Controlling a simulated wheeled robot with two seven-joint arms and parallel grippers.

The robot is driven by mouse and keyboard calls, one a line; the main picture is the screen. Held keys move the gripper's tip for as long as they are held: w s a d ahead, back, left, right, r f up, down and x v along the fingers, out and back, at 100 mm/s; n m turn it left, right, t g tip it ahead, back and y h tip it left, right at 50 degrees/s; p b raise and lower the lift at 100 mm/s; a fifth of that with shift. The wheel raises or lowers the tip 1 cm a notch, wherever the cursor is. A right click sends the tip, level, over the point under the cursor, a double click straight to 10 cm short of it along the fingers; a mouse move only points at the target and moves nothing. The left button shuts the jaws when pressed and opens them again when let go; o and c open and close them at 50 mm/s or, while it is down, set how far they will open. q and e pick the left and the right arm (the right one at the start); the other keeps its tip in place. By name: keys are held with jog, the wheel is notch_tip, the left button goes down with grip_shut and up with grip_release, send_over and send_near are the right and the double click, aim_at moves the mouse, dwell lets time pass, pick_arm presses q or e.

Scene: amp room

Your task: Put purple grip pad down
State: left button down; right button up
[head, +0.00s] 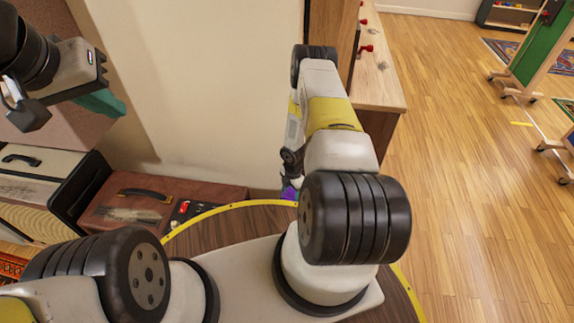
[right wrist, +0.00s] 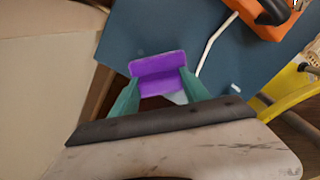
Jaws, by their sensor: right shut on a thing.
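The purple grip pad (right wrist: 158,76) is between the teal fingers of my right gripper (right wrist: 158,92) in the right wrist view. The gripper is shut on it and holds it over a blue-grey surface (right wrist: 130,30). I cannot tell whether the pad touches that surface. In the head view only a small purple bit of the pad (head: 289,193) shows beyond my right arm, which hides most of that gripper. My left gripper (head: 104,103) is at the upper left of the head view, with teal fingers seen from the side. Its opening is unclear.
A reddish-brown case (head: 140,203) with a handle and a black-and-cream case (head: 45,185) stand at the left. A wooden cabinet (head: 378,80) stands behind my right arm. A round wood-coloured surface with a yellow rim (head: 235,206) lies below. Open floor (head: 470,180) is at the right.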

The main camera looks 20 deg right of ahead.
jog(key=w+d, duration=0.2)
jog(key=shift+d+f, duration=0.15)
jog(key=shift+d, duration=0.15)
jog(key=shift+w+d+f, duration=0.1)
jog(key=shift+d+f, duration=0.1)
jog(key=shift+f, duration=0.7)
jog(key=shift+w+d+f, duration=0.1)
jog(key=shift+d+f, duration=0.05)
jog(key=shift+f, duration=0.75)
jog(key=o, duration=1.2)
jog(key=shift+f, duration=0.1)
